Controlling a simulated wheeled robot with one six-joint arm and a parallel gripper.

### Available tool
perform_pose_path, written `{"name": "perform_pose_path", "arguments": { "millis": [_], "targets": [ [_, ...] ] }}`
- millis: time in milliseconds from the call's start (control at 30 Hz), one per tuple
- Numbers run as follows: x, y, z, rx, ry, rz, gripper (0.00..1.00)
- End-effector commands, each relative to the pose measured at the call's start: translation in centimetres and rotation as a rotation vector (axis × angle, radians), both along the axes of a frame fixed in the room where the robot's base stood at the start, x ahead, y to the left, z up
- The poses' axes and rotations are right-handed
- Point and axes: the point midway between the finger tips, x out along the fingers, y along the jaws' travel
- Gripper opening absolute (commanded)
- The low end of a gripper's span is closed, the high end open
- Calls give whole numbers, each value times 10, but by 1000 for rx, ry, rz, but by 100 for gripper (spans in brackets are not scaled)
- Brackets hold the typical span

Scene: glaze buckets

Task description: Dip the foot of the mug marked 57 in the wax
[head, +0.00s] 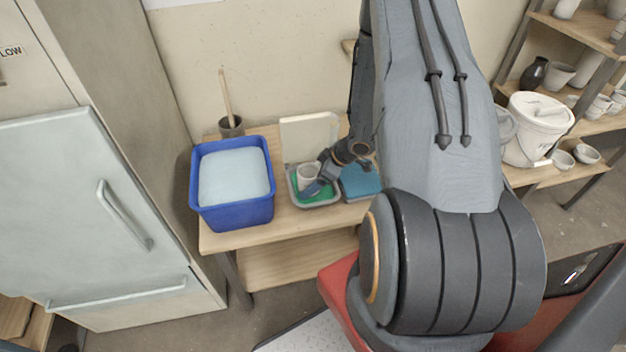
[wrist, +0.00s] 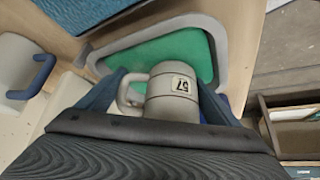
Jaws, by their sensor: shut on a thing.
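The pale grey mug (wrist: 172,92) shows a label reading 57 on its side and a handle at its left in the wrist view. My gripper (wrist: 163,82) is shut on it, with a blue finger on each side. In the head view the mug (head: 308,176) looks upright, and my gripper (head: 318,184) comes from its right. A shallow grey tray (wrist: 236,45) of green wax (wrist: 180,50) lies below the mug; the tray also shows in the head view (head: 318,204). I cannot tell whether the mug's foot touches the wax.
A blue tub (head: 232,214) with pale contents stands left of the tray. A pale upright board (head: 308,137) and a dark pot with a stick (head: 231,126) stand behind. Shelves at right hold pottery and a white bucket (head: 537,128).

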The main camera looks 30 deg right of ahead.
Motion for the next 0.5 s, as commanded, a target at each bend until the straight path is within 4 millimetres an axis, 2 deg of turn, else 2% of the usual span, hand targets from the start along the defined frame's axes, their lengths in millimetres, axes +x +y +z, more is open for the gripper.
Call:
{"name": "perform_pose_path", "arguments": {
  "millis": [333,500],
  "targets": [
    [0,0,2,0,-1,-1,54],
    [0,0,13,0,-2,0,54]
  ]
}}
